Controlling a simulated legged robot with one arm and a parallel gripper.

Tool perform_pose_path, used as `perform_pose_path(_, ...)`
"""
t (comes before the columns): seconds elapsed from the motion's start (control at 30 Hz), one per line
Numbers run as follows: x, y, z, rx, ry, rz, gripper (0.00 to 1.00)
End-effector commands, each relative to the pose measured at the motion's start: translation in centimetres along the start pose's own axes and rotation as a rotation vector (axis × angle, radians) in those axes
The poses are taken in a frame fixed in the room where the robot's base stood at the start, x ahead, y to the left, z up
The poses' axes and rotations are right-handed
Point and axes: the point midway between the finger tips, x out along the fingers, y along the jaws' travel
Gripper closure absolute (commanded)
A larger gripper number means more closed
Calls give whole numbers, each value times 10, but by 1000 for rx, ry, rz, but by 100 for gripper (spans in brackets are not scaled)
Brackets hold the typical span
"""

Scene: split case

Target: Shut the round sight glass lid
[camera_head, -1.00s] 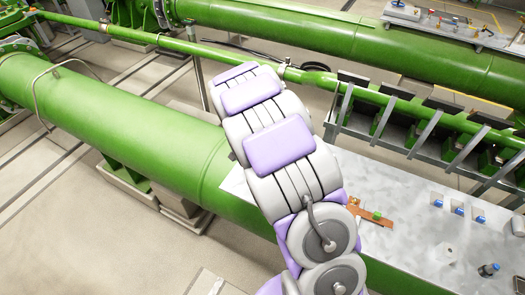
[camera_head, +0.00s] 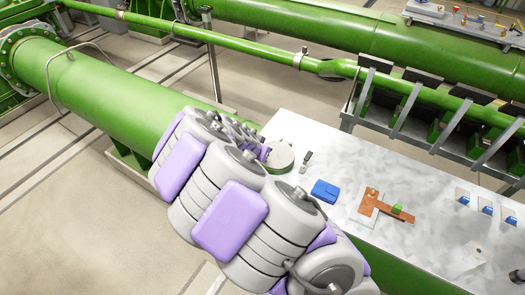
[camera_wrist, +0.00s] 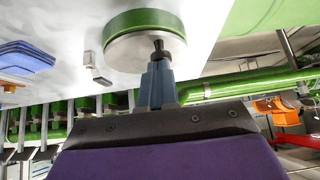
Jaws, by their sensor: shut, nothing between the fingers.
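The round sight glass (camera_head: 280,158) sits at the left end of the pale metal table, with a flat grey round face. In the wrist view it is large at the top, with a green round body (camera_wrist: 140,20) and a grey metal disc (camera_wrist: 125,52). I cannot tell how far the lid is open. My gripper (camera_wrist: 158,62) is shut and empty, its fingertips in front of the disc's edge. A small dark knob-like piece (camera_wrist: 158,46) shows at the tips; contact is unclear. In the head view my arm hides most of the gripper.
On the table are a small dark handle (camera_head: 306,158), a blue box (camera_head: 325,191), an orange-brown bracket with a green block (camera_head: 397,209), and blue-and-white pieces (camera_head: 485,206). A large green pipe (camera_head: 100,95) lies left. A rack of grey struts (camera_head: 405,118) stands behind the table.

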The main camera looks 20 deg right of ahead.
Motion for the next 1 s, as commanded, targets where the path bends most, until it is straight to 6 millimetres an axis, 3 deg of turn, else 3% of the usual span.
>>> perform_pose_path(0.77,4,0,7,0,0,-1,100)
perform_pose_path(1.0,-18,5,-12,3,1,-2,100)
